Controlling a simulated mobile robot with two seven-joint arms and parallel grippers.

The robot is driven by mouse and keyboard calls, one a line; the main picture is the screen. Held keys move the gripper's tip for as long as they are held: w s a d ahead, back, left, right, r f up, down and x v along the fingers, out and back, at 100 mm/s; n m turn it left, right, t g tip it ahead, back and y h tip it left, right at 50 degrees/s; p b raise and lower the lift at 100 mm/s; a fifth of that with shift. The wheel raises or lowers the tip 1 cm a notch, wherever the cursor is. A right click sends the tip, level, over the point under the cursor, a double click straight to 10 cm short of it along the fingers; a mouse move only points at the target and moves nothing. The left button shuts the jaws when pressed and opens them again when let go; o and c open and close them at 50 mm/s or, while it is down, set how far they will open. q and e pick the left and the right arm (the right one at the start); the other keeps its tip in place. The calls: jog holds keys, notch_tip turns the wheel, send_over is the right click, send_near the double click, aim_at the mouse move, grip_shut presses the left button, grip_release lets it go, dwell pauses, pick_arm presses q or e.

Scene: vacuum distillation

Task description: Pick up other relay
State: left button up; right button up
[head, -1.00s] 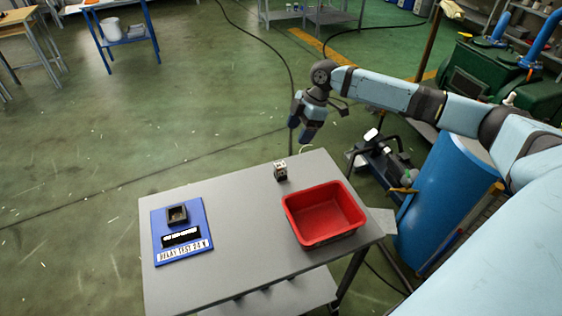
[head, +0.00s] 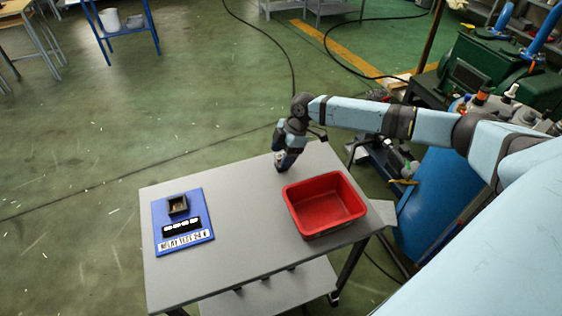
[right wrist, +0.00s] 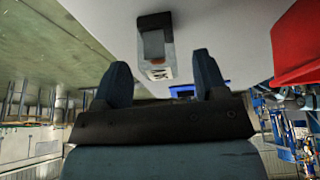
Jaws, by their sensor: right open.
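The relay (right wrist: 155,45), a small block with a grey and white body, stands on the grey table in the right wrist view. My right gripper (right wrist: 161,75) is open, and the relay lies ahead of the gap between its two fingers, not clearly between them. In the head view my right gripper (head: 285,163) points down at the table's far edge and hides most or all of the relay. My left gripper is not in view.
A red bin (head: 325,203), empty, stands on the grey table (head: 245,235) close right of my gripper; it also shows in the right wrist view (right wrist: 296,45). A blue relay test board (head: 161,221) with a dark square socket (head: 177,204) lies at the left. The table's middle is clear.

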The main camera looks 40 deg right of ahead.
jog(key=shift+w+a+f, duration=0.1)
jog(key=shift+a+f, duration=0.15)
jog(key=shift+f, duration=0.35)
jog(key=c, duration=1)
jog(key=shift+r, duration=0.1)
